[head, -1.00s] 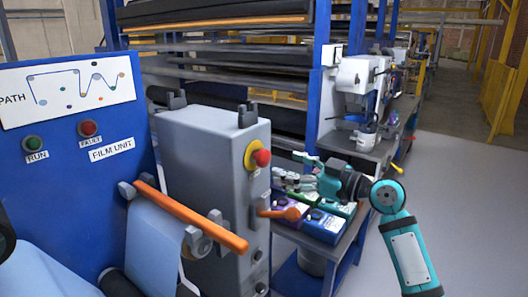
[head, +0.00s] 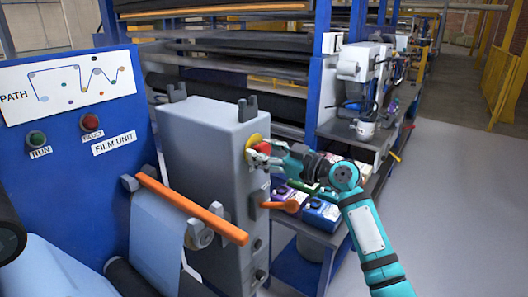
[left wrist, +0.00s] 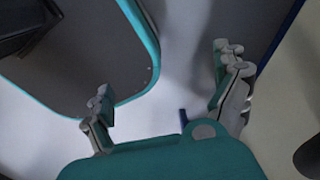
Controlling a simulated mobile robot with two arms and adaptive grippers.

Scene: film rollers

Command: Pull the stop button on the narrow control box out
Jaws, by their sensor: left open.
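The narrow grey control box (head: 205,150) stands right of the blue film unit panel. Its red stop button (head: 263,147) sits on a yellow disc (head: 252,141) on the box's right-hand face. My right gripper (head: 262,154) is at the button, its fingers beside and partly over it. I cannot tell whether they are closed on it. My left gripper (left wrist: 162,75) shows only in the left wrist view, with its fingers wide apart and nothing between them.
An orange lever (head: 280,205) sticks out of the box below the button. An orange bar (head: 190,208) lies in front of the box, above a light blue film roll (head: 158,235). A bench with several small boxes (head: 320,212) stands behind my right arm. Open floor (head: 460,190) lies to the right.

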